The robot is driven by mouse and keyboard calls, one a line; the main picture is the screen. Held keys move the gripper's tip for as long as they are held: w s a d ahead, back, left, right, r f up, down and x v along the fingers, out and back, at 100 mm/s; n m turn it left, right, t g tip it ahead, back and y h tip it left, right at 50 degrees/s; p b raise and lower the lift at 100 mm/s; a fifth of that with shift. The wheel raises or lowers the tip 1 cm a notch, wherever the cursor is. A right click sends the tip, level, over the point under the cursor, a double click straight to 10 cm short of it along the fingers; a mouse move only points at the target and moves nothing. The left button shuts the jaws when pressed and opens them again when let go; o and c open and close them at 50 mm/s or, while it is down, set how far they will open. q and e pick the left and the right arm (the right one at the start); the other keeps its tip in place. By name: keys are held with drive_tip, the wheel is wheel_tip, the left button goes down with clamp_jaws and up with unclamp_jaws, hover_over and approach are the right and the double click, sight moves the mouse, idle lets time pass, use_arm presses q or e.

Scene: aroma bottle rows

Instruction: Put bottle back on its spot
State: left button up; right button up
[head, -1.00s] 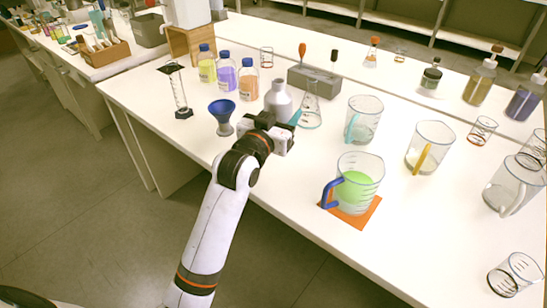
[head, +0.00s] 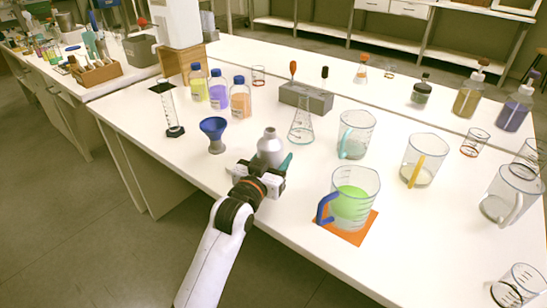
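A grey bottle (head: 270,146) with a narrow neck stands upright at my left gripper (head: 262,168), near the table's front edge. The gripper is shut on its lower part, which the gripper hides; I cannot tell whether the bottle touches the table. A teal piece sticks out at the bottle's right side. A black square mark (head: 155,87) lies bare at the back left, behind the graduated cylinder (head: 171,110). My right gripper is not in view.
A blue funnel (head: 213,130) stands left of the gripper, and a conical flask (head: 301,122) right behind it. A grey block (head: 306,97) stands behind the flask. A beaker of green liquid (head: 352,203) stands on an orange mat (head: 366,226). Several empty beakers stand at right.

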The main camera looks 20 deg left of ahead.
use_arm(q)
drive_tip(key=o, duration=0.4)
drive_tip(key=shift+c, duration=0.2)
drive_tip(key=shift+s+r, duration=0.1)
drive_tip(key=shift+s, duration=0.15)
drive_tip(key=s, duration=0.3)
drive_tip(key=s+a, duration=0.1)
drive_tip(key=s, duration=0.3)
drive_tip(key=s+p, duration=0.1)
drive_tip(key=s, duration=0.3)
drive_tip(key=shift+s+a, duration=0.25)
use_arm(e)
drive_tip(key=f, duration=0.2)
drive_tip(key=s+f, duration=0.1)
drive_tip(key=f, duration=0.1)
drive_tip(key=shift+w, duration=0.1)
